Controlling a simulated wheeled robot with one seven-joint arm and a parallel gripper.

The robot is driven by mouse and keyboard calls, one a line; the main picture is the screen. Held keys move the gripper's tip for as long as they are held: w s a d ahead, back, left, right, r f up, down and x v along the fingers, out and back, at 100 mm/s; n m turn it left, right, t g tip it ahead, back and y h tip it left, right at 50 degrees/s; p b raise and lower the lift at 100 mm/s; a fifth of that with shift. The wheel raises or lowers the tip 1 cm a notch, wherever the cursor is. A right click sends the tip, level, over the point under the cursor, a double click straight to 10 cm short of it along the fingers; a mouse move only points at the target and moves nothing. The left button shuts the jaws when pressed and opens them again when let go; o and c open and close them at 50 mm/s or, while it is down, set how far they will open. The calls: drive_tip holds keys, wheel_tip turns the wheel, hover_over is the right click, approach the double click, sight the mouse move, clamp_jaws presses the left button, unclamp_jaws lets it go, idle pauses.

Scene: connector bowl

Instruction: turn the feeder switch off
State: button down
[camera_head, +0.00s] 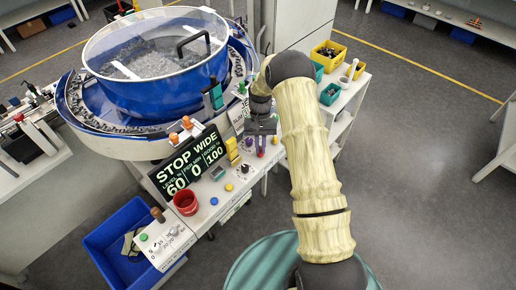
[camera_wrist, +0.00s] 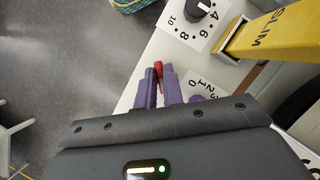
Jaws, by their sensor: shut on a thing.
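A small red lever (camera_wrist: 158,69) sits between the purple fingers of my gripper (camera_wrist: 160,88) in the wrist view, at the edge of the white console. The fingers are close together on it. I see no label naming it as the feeder switch, and its base and which way it is set are hidden. In the head view my gripper (camera_head: 262,147) points down at the right end of the console (camera_head: 212,214), beside a purple knob (camera_head: 248,142). The blue feeder bowl (camera_head: 165,92) with a clear lid stands behind the console.
A black dial (camera_wrist: 198,9) and a yellow block marked SLIM (camera_wrist: 268,33) are close to my gripper. A blue bin (camera_head: 112,242) stands lower left. Floor is clear at right.

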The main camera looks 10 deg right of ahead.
drive_tip(key=shift+w+r+n, duration=0.25)
drive_tip(key=shift+n, duration=0.15)
drive_tip(key=c, duration=1.5)
unclamp_jaws()
drive_tip(key=shift+d+f, duration=0.1)
drive_tip(key=shift+s, duration=0.1)
drive_tip(key=shift+w, duration=0.2)
drive_tip(key=b+v, duration=0.1)
drive_tip(key=v, duration=0.4)
drive_tip(key=b+v, duration=0.1)
drive_tip(key=v, duration=0.5)
drive_tip(key=b+v, duration=0.1)
drive_tip(key=v, duration=0.5)
drive_tip(key=shift+s, duration=0.2)
